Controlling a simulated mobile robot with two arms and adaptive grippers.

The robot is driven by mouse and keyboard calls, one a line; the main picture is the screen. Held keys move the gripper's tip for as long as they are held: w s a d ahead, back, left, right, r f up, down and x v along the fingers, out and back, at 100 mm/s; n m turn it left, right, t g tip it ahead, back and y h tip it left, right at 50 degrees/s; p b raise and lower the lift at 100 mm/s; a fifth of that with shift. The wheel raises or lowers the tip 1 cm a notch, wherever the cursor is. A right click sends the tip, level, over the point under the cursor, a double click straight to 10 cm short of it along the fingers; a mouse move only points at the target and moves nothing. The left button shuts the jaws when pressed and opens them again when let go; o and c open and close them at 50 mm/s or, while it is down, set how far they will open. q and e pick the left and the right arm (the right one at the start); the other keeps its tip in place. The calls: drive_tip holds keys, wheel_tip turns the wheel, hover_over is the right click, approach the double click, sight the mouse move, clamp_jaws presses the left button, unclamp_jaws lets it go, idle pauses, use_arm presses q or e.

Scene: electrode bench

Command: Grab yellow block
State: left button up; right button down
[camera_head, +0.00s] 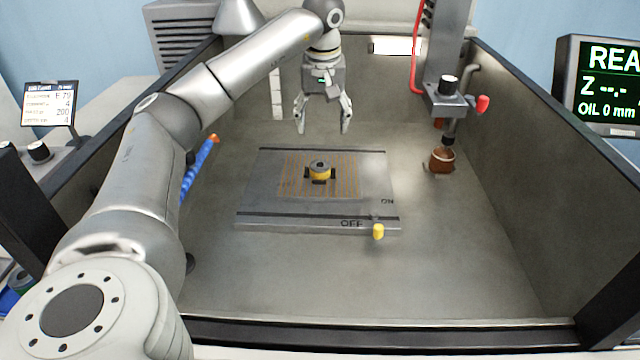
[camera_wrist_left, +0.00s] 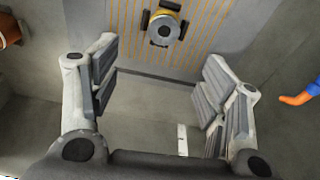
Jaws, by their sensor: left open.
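A yellow block (camera_head: 320,170) with a dark grey round top sits on the striped middle of a grey plate (camera_head: 270,206). Small black pieces stand around it. In the left wrist view the yellow block (camera_wrist_left: 165,25) shows at the top, beyond my fingertips. My left gripper (camera_head: 323,128) is open and empty, above and behind the block, fingers pointing down. My right gripper is not in view.
The plate has a yellow knob (camera_head: 378,231) at its front edge, near the OFF mark. A brown electrode (camera_head: 441,160) hangs from a holder at the right. A blue hose with an orange tip (camera_head: 200,163) is at the left. Tank walls surround the floor, which is clear in front.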

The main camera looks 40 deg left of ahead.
use_arm(q)
wheel_tip(320, 180, down, 2)
drive_tip(key=f, duration=0.1)
hover_over(320, 165)
drive_tip(key=f, duration=0.4)
drive_tip(key=shift+d+b, duration=0.35)
drive_tip(key=shift+a+f, duration=0.2)
drive_tip(key=shift+f, duration=1.15)
drive_tip(key=shift+a+f, duration=0.15)
drive_tip(key=shift+f, duration=1.2)
drive_tip(key=shift+c, duration=0.2)
drive_tip(key=c, duration=1.2)
drive_tip(key=shift+r, duration=0.1)
drive_tip(key=shift+c, duration=1.1)
drive_tip(key=shift+r+p, duration=0.15)
drive_tip(key=shift+p, duration=0.15)
